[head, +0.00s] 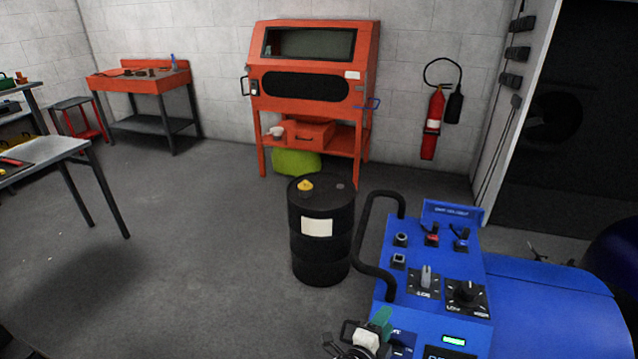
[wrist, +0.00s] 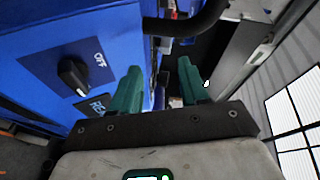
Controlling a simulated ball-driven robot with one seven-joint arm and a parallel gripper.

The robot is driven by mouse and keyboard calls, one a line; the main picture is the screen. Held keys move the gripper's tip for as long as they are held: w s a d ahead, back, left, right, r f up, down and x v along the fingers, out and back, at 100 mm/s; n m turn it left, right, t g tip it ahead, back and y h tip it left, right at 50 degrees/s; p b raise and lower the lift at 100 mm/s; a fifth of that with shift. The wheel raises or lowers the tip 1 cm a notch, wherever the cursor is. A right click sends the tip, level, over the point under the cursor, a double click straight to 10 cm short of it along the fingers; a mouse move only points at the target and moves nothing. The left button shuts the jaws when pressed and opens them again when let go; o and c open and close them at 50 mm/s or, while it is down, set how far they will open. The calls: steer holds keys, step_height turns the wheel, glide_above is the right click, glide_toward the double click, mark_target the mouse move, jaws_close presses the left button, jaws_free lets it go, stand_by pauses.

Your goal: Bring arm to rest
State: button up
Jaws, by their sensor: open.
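My gripper (head: 378,326) is at the bottom of the head view, close to the lower left side of the blue control console (head: 405,255). In the wrist view its two green fingers (wrist: 158,90) stand apart with nothing between them. The console's blue panel, with a black knob marked OFF (wrist: 74,76), fills the left of the wrist view. A black tubular handle (head: 362,240) curves off the console's left side; in the wrist view a black bar (wrist: 190,26) crosses above the fingers. Most of my arm is out of the head view.
A black drum (head: 320,240) stands on the floor left of the console. An orange blast cabinet (head: 312,70) is behind it, with a red fire extinguisher (head: 432,125) on the wall. A grey table (head: 40,155) and an orange workbench (head: 140,85) stand left. The middle floor is clear.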

step_height(320, 180, up, 6)
steer(key=w+r+n+t+y, duration=0.1)
steer(key=n+t+y, duration=0.5)
steer(key=n+y, duration=0.15)
steer(key=s+a+n+g+y, duration=0.15)
steer(key=s+n+y, duration=0.25)
steer(key=n+y, duration=0.4)
steer(key=s+d+f+n+g+h, duration=0.2)
steer(key=s+d+g, duration=0.2)
steer(key=s, duration=0.8)
steer(key=s+d+f+n+g+h, duration=0.2)
steer(key=s+d+g, duration=0.2)
steer(key=s+g, duration=0.3)
steer(key=s+d+f+n+g+h, duration=0.2)
steer(key=s+d+g, duration=0.3)
steer(key=s, duration=1.2)
steer(key=shift+g, duration=0.35)
steer(key=shift+s, duration=0.1)
